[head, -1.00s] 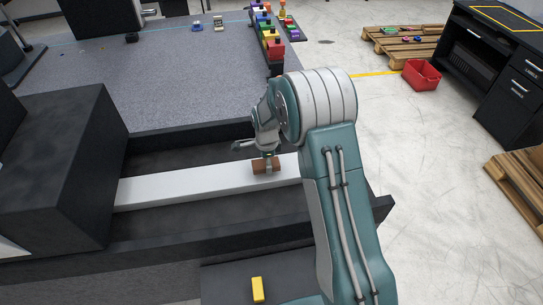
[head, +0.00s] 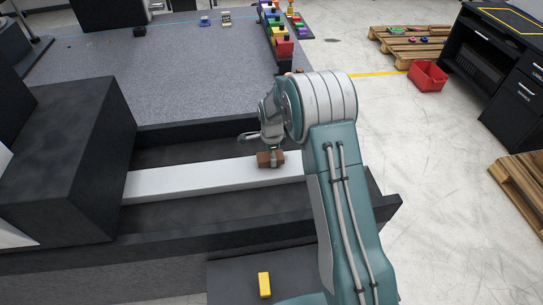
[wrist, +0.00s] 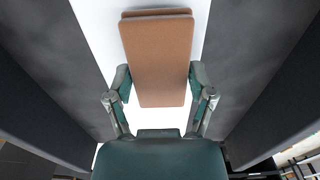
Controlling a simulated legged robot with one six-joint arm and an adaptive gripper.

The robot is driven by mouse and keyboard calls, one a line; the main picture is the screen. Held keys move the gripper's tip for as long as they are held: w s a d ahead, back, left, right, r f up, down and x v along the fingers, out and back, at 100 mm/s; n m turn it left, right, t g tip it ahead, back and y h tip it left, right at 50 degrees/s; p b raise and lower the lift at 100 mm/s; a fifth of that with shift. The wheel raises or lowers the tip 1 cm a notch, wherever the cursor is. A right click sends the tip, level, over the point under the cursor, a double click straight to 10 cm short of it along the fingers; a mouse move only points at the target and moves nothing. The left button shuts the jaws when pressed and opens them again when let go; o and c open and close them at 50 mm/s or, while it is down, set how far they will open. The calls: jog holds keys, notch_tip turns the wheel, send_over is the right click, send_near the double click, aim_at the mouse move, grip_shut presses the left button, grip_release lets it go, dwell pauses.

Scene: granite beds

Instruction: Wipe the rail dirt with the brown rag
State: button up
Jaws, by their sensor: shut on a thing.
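The brown rag (head: 264,159) is a folded block, held at the white rail (head: 190,180). It also shows large and flat in the wrist view (wrist: 158,60). My gripper (head: 274,160) is shut on the rag, with one finger on each side of it in the wrist view (wrist: 158,84). The rag overlaps the far edge of the rail near its right visible part; I cannot tell whether it touches the rail. No dirt shows on the visible rail; my arm and the rag hide part of it.
A dark block (head: 65,160) stands at the rail's left end. Dark raised edges (head: 260,230) run along both sides of the rail. A yellow block (head: 264,284) lies in front. Coloured blocks (head: 283,45), a red bin (head: 428,75) and pallets (head: 408,42) are farther off.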

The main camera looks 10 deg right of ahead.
jog(key=shift+d+f, duration=0.35)
jog(key=shift+d, duration=0.25)
jog(key=shift+s+a+f, duration=0.15)
jog(key=shift+a+f, duration=0.05)
jog(key=shift+a, duration=0.25)
jog(key=shift+s+d, duration=0.15)
jog(key=shift+s, duration=0.4)
jog(key=shift+s+d, duration=0.15)
jog(key=shift+s, duration=0.35)
jog(key=shift+w+a+f, duration=0.1)
jog(key=shift+w, duration=0.5)
jog(key=shift+w+a+f, duration=0.1)
jog(key=shift+w, duration=0.45)
jog(key=shift+s+d, duration=0.1)
jog(key=shift+s, duration=1.15)
jog(key=shift+w+r, duration=0.15)
jog(key=shift+w, duration=1.1)
jog(key=shift+r, duration=0.1)
